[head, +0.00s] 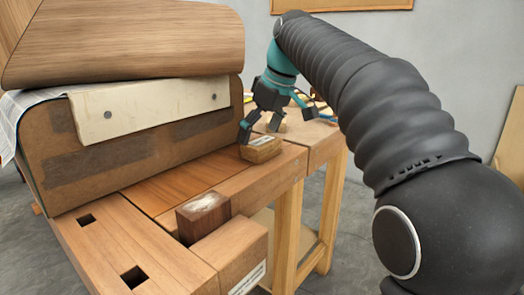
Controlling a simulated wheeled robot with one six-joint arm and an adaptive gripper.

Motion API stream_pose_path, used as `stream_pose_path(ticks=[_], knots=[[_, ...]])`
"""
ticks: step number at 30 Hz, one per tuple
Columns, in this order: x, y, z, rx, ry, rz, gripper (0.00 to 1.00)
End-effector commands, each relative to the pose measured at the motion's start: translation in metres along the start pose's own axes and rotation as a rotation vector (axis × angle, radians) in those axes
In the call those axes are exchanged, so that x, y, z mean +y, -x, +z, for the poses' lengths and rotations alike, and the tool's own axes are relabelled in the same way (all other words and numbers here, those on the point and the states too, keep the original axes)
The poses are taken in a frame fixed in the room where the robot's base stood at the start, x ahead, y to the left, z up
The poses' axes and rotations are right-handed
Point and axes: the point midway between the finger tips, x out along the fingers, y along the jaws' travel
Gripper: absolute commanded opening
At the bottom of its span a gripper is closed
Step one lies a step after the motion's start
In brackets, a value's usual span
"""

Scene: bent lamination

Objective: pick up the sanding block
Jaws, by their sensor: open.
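The sanding block (261,150), a small light-brown block with a pale label on its top, lies near the far end of the wooden workbench (185,185). My gripper (259,130) points down, just above and behind the block in the picture. Its dark fingers are apart, and nothing shows held between them. The left finger's tip is close to the block's upper left edge; I cannot tell whether it touches.
A large brown form (55,180) with a pale batten (150,108) and a curved wood sheet (130,40) stands left of the block. A dark wooden block (203,215) with a whitish top sits at the bench's front. Another bench surface (315,135) with small items lies behind.

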Motion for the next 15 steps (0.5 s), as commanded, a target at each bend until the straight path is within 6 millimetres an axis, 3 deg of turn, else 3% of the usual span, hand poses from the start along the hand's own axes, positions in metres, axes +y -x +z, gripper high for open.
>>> stream_pose_path(ticks=[6, 14, 15], knots=[[0.0, -0.024, 0.0, 0.0, 0.001, 0.0, 1.0], [0.0, -0.025, 0.0, 0.0, 0.001, 0.0, 1.0], [0.0, -0.025, 0.0, 0.0, 0.001, 0.0, 0.93]])
